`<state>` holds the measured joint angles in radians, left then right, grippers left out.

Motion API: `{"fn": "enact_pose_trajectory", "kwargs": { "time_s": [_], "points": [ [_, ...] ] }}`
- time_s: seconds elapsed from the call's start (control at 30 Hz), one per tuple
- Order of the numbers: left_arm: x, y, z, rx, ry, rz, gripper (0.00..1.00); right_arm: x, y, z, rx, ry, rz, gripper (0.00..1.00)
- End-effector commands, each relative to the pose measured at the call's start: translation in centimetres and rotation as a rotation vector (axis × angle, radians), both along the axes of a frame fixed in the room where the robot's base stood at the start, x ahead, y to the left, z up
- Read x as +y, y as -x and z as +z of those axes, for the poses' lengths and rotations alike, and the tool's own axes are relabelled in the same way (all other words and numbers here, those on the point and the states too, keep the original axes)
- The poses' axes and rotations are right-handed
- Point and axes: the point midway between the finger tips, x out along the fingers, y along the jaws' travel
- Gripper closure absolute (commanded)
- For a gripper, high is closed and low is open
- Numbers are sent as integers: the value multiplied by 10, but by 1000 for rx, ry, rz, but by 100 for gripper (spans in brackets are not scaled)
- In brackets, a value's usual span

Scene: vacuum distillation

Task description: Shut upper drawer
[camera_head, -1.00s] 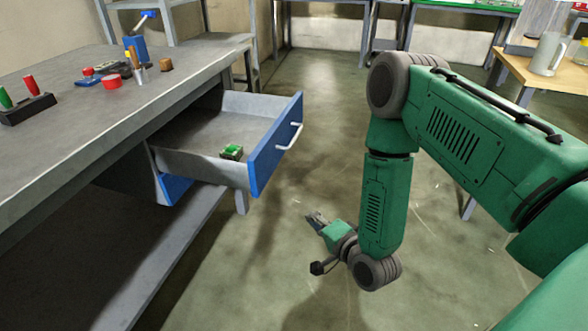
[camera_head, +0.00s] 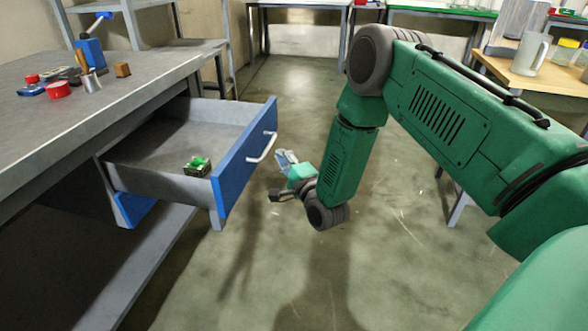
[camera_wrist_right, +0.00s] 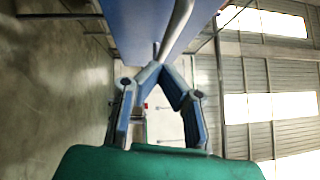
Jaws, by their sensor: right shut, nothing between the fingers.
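The upper drawer (camera_head: 243,168) stands open from the grey workbench, its blue front facing right with a white handle (camera_head: 263,147). A small green object (camera_head: 197,165) lies inside it. My right gripper (camera_head: 284,158) is shut and empty, just right of the drawer front and close to the handle. In the right wrist view my right gripper (camera_wrist_right: 162,68) has its fingertips together, with the blue drawer front (camera_wrist_right: 130,25) and the handle (camera_wrist_right: 180,22) just beyond them. I cannot tell whether they touch. My left gripper is not in view.
A lower drawer (camera_head: 134,209) with a blue front sits under the upper one. The workbench (camera_head: 130,92) carries red, blue and wooden items. A wooden table (camera_head: 500,72) with a mug (camera_head: 530,55) stands at the right. The floor right of the drawer is clear.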

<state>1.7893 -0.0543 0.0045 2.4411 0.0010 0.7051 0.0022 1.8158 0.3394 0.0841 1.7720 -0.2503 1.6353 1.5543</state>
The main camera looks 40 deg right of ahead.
Motion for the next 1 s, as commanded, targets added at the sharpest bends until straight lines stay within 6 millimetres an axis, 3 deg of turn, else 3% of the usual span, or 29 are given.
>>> {"fn": "enact_pose_trajectory", "kwargs": {
  "time_s": [0.17, 0.67, 1.0],
  "points": [
    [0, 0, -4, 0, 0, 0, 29, 9, -10, 3, -2, 1, 0, 100],
    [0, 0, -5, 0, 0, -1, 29, 12, -13, 3, 0, 0, 0, 100],
    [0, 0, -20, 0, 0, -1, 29, 41, -45, 2, -2, 0, 2, 100]
  ]
}}
